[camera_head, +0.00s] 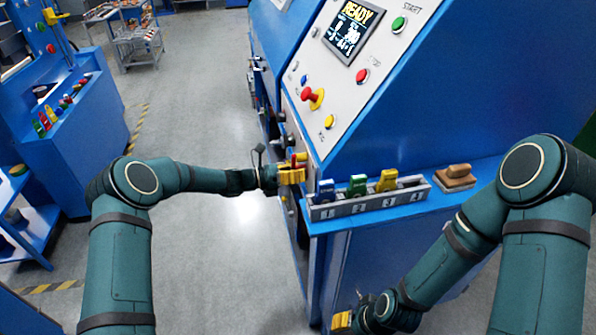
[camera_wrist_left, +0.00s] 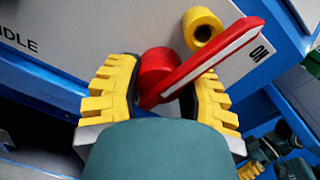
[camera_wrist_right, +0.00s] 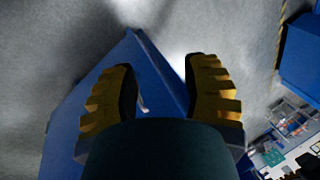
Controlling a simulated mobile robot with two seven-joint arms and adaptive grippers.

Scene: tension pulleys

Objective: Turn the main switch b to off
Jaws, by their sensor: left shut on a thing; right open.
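A red rotary switch (camera_wrist_left: 157,66) with a long lever handle (camera_wrist_left: 205,55) sits on the machine's pale front panel in the left wrist view. In the head view the fingers mostly hide the switch. My right gripper (camera_head: 342,322) is open and empty, low by the machine's front, away from the switch.
A yellow round part (camera_wrist_left: 203,27) sits close above the switch. The console (camera_head: 350,70) carries a READY screen and several buttons. A numbered rack (camera_head: 370,201) holding blue, green and yellow pieces and a brown block (camera_head: 457,172) stand on the ledge.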

